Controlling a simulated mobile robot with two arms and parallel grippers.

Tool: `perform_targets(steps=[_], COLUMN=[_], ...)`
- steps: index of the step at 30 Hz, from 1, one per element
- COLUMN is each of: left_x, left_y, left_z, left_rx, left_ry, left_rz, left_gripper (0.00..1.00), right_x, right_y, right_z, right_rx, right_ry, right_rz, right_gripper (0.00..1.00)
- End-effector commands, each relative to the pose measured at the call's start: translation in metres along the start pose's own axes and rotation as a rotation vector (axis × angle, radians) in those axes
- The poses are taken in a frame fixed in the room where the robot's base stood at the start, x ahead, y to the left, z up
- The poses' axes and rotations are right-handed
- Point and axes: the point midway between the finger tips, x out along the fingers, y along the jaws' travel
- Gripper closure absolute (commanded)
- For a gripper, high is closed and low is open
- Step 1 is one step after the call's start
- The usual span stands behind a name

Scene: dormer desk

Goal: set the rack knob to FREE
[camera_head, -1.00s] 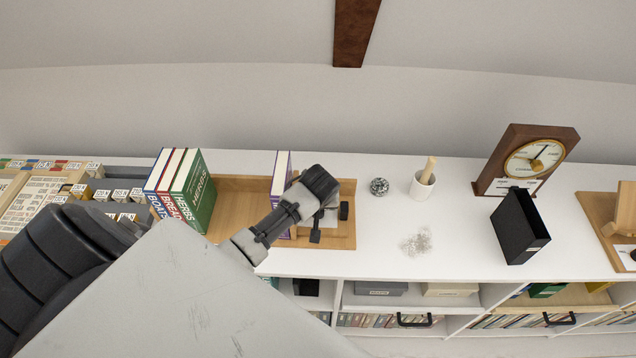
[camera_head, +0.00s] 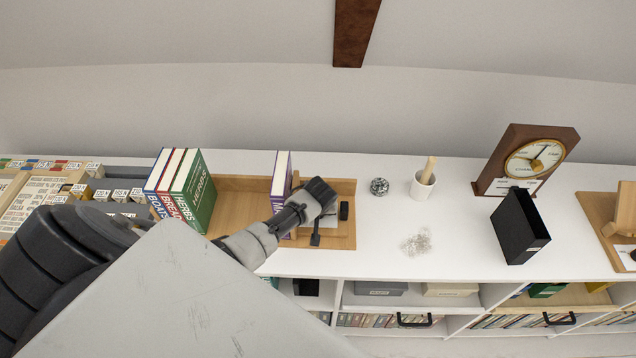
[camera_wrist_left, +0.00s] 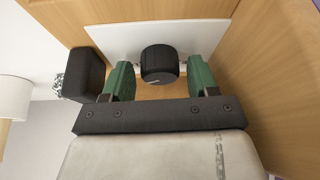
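The rack knob (camera_wrist_left: 160,64) is black and round with a pale pointer line, in front of a white plate (camera_wrist_left: 196,36) in the left wrist view. Any lettering on the plate is not readable. My left gripper (camera_wrist_left: 160,82) is open, its green fingers either side of the knob with a gap on each side. In the head view my left gripper (camera_head: 320,192) is over the right end of the wooden rack (camera_head: 240,190) and hides the knob. My right gripper is in neither view.
A black block (camera_wrist_left: 82,74) stands beside the left finger; it also shows in the head view (camera_head: 344,210). A purple book (camera_head: 281,175) stands left of the gripper. A speckled ball (camera_head: 379,186) and white cup (camera_head: 422,187) are to the right.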

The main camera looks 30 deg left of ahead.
Motion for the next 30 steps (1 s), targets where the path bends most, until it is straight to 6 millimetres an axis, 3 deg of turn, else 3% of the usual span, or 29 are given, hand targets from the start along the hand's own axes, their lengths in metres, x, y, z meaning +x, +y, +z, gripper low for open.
perform_targets(steps=[1,8,20,30], left_x=[0.0000,0.0000,-0.0003,0.0004], left_y=[0.0000,-0.0001,0.0012,0.0026], left_z=[0.0002,0.0003,0.0008,0.0008], left_rx=[0.000,0.000,-0.074,-0.322], left_ry=[0.000,-0.001,-0.003,-0.004], left_rz=[0.000,0.000,-0.029,-0.131], left_gripper=[0.49,0.84,0.84,0.84], right_x=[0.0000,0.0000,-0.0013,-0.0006], right_y=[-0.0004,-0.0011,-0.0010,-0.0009], right_z=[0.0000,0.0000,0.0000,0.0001], right_rx=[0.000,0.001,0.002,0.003], right_ry=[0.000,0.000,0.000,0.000], right_rz=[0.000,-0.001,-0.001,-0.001], right_gripper=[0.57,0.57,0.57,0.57])
